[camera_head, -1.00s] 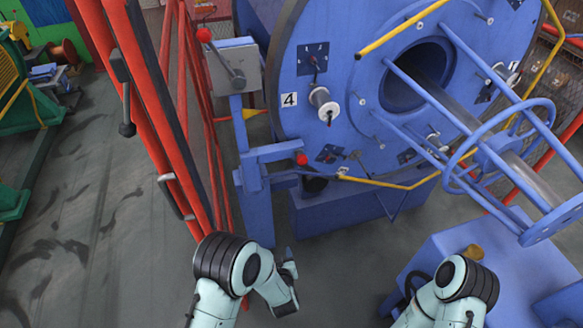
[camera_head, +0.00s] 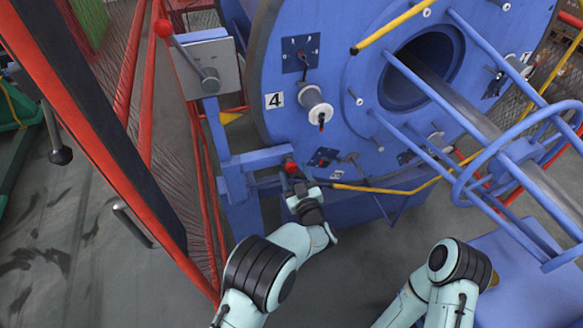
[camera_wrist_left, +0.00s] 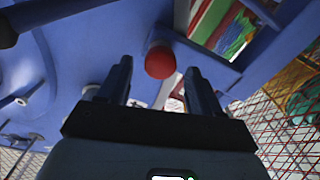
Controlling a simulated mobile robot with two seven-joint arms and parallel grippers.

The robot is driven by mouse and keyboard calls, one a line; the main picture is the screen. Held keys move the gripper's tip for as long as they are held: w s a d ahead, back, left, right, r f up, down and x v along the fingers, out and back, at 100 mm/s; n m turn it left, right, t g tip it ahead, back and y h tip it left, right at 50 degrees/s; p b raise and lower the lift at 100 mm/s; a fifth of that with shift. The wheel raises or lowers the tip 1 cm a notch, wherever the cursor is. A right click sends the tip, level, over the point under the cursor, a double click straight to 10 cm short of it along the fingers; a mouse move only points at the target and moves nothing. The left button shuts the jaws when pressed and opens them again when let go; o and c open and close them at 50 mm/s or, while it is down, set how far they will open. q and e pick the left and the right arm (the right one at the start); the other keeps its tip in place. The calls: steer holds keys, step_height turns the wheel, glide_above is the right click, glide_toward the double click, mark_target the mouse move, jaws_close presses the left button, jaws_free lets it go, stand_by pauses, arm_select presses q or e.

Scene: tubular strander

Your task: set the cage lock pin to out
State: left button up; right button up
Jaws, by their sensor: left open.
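A red ball knob (camera_head: 290,166), which I take to be the cage lock pin's handle, sits at the end of the blue bracket (camera_head: 262,157) left of the big blue disc (camera_head: 345,130). My left gripper (camera_head: 304,190) is just below the knob, with its fingers open. In the left wrist view the red knob (camera_wrist_left: 160,62) shows between and beyond the two open fingertips (camera_wrist_left: 157,76). I cannot tell whether they touch it. The pin itself is not clearly visible. Of my right arm only links show; its gripper is out of sight.
A red-framed mesh guard (camera_head: 120,150) stands close on the left. A grey box with a red-knobbed lever (camera_head: 205,65) stands above the bracket.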

mark_target(292, 170)
arm_select(q)
steer(key=shift+x, duration=1.65)
jaws_close()
